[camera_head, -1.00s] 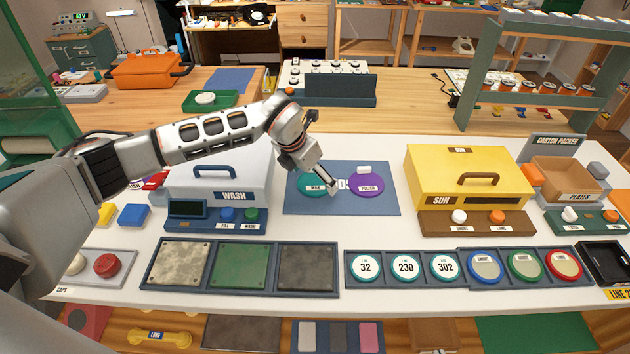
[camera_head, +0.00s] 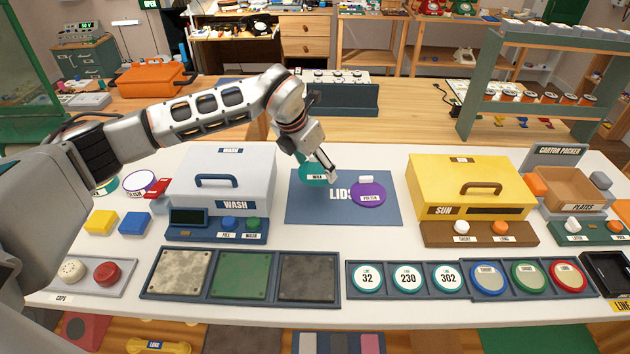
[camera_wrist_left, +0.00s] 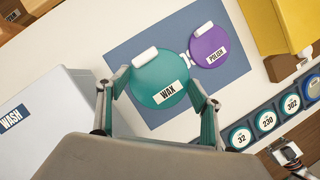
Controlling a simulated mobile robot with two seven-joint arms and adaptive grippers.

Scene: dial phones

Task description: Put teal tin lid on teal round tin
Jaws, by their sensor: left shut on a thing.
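The teal tin lid (camera_head: 315,179), labelled WAX with a white handle, is held above the blue LIDS mat (camera_head: 365,213). My left gripper (camera_head: 328,172) is shut on it. In the left wrist view the fingers stand on either side of the teal disc (camera_wrist_left: 158,72). A round tin with a teal rim (camera_head: 106,186) stands at the left of the white table, behind my left arm and partly hidden by it. The lid is well to the right of this tin and apart from it.
A purple POLISH lid (camera_head: 368,193) lies on the mat. A purple-rimmed tin (camera_head: 139,183) stands beside the teal-rimmed one. The tall WASH box (camera_head: 235,178) stands between the tins and the mat. A yellow SUN box (camera_head: 467,187) is to the right.

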